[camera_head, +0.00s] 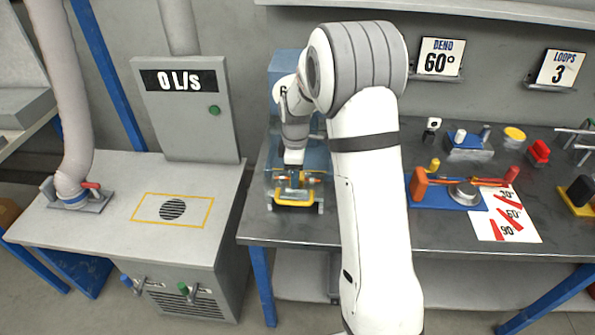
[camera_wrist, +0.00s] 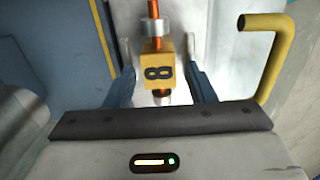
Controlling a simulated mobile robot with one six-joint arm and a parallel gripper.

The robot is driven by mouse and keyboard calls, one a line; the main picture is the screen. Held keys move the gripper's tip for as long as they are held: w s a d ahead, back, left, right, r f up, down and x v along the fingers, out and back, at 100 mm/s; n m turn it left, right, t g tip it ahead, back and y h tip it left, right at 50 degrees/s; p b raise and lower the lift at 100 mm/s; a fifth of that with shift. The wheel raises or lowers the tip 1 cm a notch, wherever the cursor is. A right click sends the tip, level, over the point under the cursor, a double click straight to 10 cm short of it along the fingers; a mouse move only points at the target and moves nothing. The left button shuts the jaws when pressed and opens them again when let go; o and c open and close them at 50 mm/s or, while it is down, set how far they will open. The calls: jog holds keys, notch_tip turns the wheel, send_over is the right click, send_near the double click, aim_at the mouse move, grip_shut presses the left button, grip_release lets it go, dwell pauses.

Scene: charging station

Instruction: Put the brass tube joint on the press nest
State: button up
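A brass-coloured block marked 8 (camera_wrist: 157,72), with a copper tube and a silver collar running up from it, shows between my fingers in the wrist view; it looks like the tube joint. My gripper (camera_wrist: 160,80) is open, one blue-grey finger on each side, with a gap visible beside the block. In the head view my gripper (camera_head: 293,164) points down in front of the blue press (camera_head: 284,65), over copper and brass parts (camera_head: 291,179) at its base. My arm hides part of the press. I cannot make out the press nest clearly.
A yellow handle (camera_wrist: 272,55) stands close at the right in the wrist view, and it is at the front of the press in the head view (camera_head: 295,197). A blue fixture (camera_head: 445,196) with orange-handled tool lies right of my arm. A vented grey bench (camera_head: 120,225) stands left.

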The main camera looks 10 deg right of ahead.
notch_tip(320, 180, up, 11)
jog(key=s+r+m+t, duration=0.1)
jog(key=s+r+m, duration=0.2)
jog(key=s, duration=0.4)
jog(key=s+r+m, duration=0.3)
jog(key=s+r, duration=0.1)
jog(key=s, duration=0.2)
jog(key=s+f+m+t, duration=0.1)
jog(key=s+f+m, duration=0.1)
jog(key=s+m, duration=0.6)
jog(key=s, duration=0.7)
jog(key=shift+s+d+f+t, duration=0.25)
jog(key=shift+f+t, duration=0.05)
jog(key=shift+f, duration=0.1)
jog(key=shift+w, duration=0.1)
jog(key=shift+c, duration=0.5)
